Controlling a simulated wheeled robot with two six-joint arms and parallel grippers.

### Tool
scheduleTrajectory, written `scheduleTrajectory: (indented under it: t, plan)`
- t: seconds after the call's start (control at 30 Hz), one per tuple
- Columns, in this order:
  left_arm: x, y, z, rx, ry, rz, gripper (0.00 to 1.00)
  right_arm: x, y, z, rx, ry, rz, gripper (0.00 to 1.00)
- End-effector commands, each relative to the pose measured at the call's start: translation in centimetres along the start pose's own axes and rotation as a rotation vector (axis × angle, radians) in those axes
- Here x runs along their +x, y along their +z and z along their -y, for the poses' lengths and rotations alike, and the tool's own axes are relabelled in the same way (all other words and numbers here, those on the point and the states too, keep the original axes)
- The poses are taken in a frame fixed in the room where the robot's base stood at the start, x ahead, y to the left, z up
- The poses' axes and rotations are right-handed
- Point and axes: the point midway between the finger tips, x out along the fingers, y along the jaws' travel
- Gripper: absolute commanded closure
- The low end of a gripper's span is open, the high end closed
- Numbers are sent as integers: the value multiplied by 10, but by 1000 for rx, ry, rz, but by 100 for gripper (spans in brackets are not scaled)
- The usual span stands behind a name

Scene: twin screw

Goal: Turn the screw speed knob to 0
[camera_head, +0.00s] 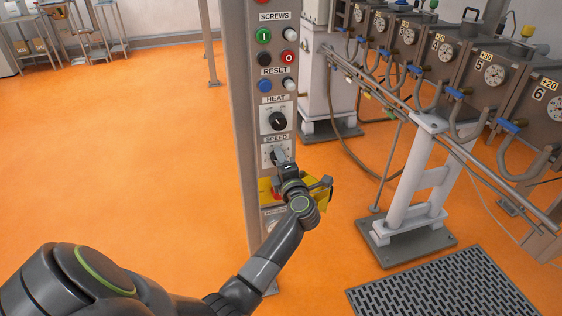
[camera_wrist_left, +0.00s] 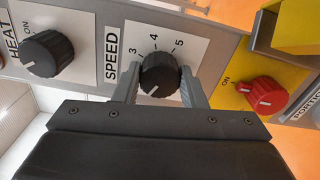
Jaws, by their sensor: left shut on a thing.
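The speed knob (camera_wrist_left: 161,75) is a black ribbed dial on a white plate labelled SPEED. In the left wrist view its numbers 3, 4 and 5 show; the other numbers are hidden. My left gripper (camera_wrist_left: 160,85) is around the knob, one finger on each side, shut on it. The white pointer line on the knob shows near its lower left edge in that view. In the head view the speed plate (camera_head: 268,154) is on the grey control column, and my left gripper (camera_head: 279,162) covers most of the knob. My right gripper does not show.
The heat knob (camera_head: 277,121) is just above the speed plate. A red knob (camera_wrist_left: 262,95) on a yellow plate is close below it. Green, red, black, white and blue buttons are higher on the column (camera_head: 237,100). Machinery with gauges stands right; orange floor (camera_head: 170,150) is open left.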

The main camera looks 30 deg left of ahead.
Motion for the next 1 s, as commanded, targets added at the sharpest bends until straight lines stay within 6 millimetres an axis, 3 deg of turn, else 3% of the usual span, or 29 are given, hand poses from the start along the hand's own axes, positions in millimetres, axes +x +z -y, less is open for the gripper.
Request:
scheduleTrajectory:
  t: [0.6, 1.0]
  plan:
    - [0, -1, 1, -571, 0, -1, 85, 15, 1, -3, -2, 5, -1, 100]
    - [0, -1, 0, -806, -1, -1, 85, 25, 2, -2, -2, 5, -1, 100]
